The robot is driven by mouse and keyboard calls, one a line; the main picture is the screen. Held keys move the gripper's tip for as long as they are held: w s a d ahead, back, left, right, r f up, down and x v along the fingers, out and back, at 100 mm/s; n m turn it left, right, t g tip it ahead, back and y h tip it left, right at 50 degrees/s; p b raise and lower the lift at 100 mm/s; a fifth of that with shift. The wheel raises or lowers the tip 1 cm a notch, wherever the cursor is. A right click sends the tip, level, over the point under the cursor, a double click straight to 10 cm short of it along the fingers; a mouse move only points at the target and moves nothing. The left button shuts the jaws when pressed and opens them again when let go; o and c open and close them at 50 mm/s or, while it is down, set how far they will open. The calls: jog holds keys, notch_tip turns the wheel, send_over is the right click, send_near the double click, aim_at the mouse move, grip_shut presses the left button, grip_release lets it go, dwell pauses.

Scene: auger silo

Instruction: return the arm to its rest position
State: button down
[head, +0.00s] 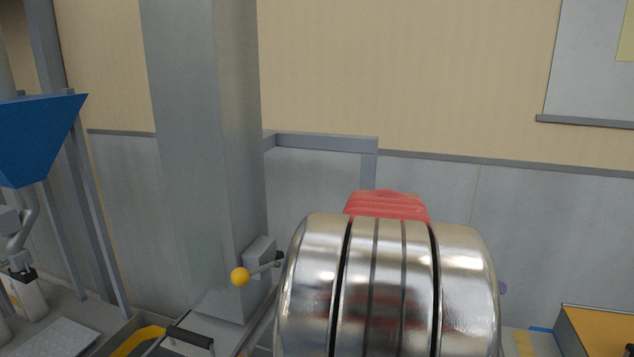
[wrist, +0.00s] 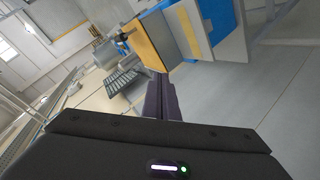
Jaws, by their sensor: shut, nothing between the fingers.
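My gripper (wrist: 161,82) shows in the wrist view as two dark fingers side by side, shut with nothing between them. It points out into the room and touches nothing that I can see. In the head view the polished metal and red links of my arm fill the lower middle and hide most of the gripper. The arm stands folded up close to the head camera.
A blue hopper (head: 40,135) is at the far left. A yellow-topped surface (head: 602,330) is at lower right. The wrist view shows open grey floor (wrist: 265,95) at right.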

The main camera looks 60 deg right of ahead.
jog(key=w+a+f+n+t, duration=0.3)
jog(key=w+a+n+t, duration=0.2)
jog(key=w+a, duration=0.6)
jog(key=w+a+f+n+t, duration=0.2)
jog(key=w+a+n+t, duration=0.35)
jog(key=w+a, duration=0.65)
jog(key=w+a+f+n+t+y, duration=0.1)
jog(key=w+a+n+t+y, duration=0.1)
jog(key=a, duration=1.1)
jog(key=w+a+f+n+t+y, duration=0.1)
jog(key=w+a+n+t+y, duration=0.2)
jog(key=a, duration=1.1)
jog(key=w+n+t, duration=0.1)
jog(key=w+n, duration=0.2)
jog(key=n, duration=0.2)
jog(key=shift+s+f+n, duration=0.1)
jog(key=shift+n, duration=0.15)
